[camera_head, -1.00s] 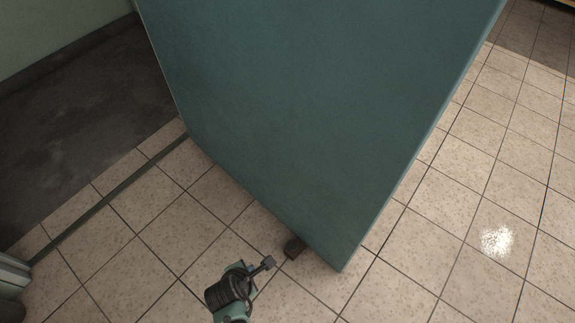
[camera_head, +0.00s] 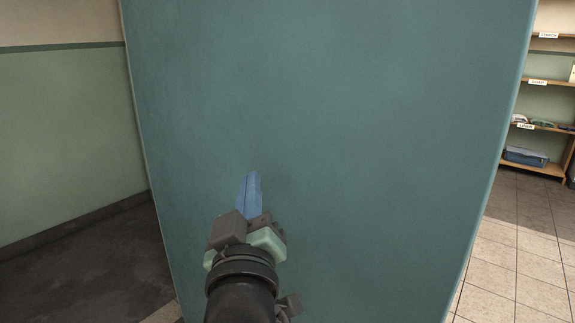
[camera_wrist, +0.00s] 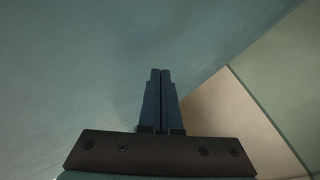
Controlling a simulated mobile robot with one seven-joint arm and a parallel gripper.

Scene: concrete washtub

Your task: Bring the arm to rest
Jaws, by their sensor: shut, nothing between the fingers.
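My gripper (camera_head: 251,178) has blue fingers and shows low in the middle of the head view, in front of a large teal panel (camera_head: 340,120). The fingers are together and point up, with nothing held. In the wrist view the shut fingers (camera_wrist: 160,75) stand side by side, with a thin dark line between them. The panel fills the left and middle of the wrist view. I cannot tell whether the fingertips touch the panel.
Wooden shelves (camera_head: 546,82) with labels stand at the far right, with a blue bin (camera_head: 525,156) on a low shelf. Tiled floor (camera_head: 515,275) lies clear at the right. A dark floor area (camera_head: 90,260) and a green wall (camera_head: 65,140) are at the left.

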